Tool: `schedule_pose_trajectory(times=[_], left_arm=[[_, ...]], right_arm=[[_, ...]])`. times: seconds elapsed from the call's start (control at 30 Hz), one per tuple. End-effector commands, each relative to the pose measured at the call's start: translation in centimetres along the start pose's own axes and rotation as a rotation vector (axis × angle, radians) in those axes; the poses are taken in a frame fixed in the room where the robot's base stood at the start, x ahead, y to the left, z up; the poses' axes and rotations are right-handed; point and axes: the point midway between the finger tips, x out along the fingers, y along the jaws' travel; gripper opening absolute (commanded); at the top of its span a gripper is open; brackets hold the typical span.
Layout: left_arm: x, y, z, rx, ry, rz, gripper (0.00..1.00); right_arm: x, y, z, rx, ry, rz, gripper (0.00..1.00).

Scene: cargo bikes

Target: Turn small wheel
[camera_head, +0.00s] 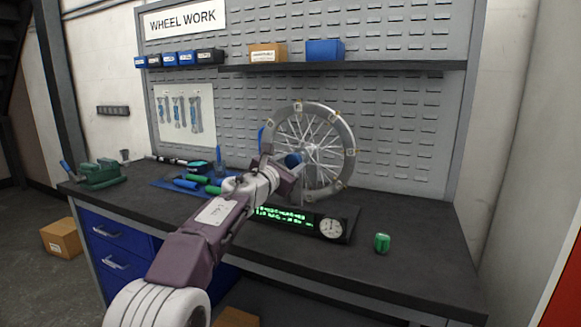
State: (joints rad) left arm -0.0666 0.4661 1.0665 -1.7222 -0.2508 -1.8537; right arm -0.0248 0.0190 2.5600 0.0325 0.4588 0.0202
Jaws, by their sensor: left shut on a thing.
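The small wheel (348,137) stands upright on the workbench, with a grey rim, pale spokes and small yellowish marks around the rim. Blue parts show at its middle and left side. My left arm reaches in from the bottom, and my left gripper (280,172) is at the wheel's left lower side, shut on the wheel's rim. The gripper hides part of the left rim, and the exact contact of its fingertips is hard to see. My right gripper is not in view.
Below the wheel is a black base with a green display (283,216) and a round dial (332,228). A green object (382,242) sits to its right. Blue and green tools (190,184) lie left, and a green vise (98,174) stands at the far left. The right bench end is mostly clear.

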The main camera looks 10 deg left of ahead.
Motion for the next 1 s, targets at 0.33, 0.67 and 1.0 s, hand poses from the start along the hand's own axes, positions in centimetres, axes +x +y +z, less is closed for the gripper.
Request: schedule_pose_trajectory(times=[0.33, 0.67, 1.0], left_arm=[[-0.03, 0.12, 0.13, 0.128, -0.002, 0.003, 0.0], [-0.03, 0.14, 0.17, 0.152, -0.002, 0.003, 0.0], [-0.03, 0.13, 0.15, 0.151, -0.002, 0.003, 0.63]], right_arm=[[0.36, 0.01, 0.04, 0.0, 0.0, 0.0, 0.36], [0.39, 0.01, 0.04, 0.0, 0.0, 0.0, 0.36], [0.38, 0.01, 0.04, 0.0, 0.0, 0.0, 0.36]])
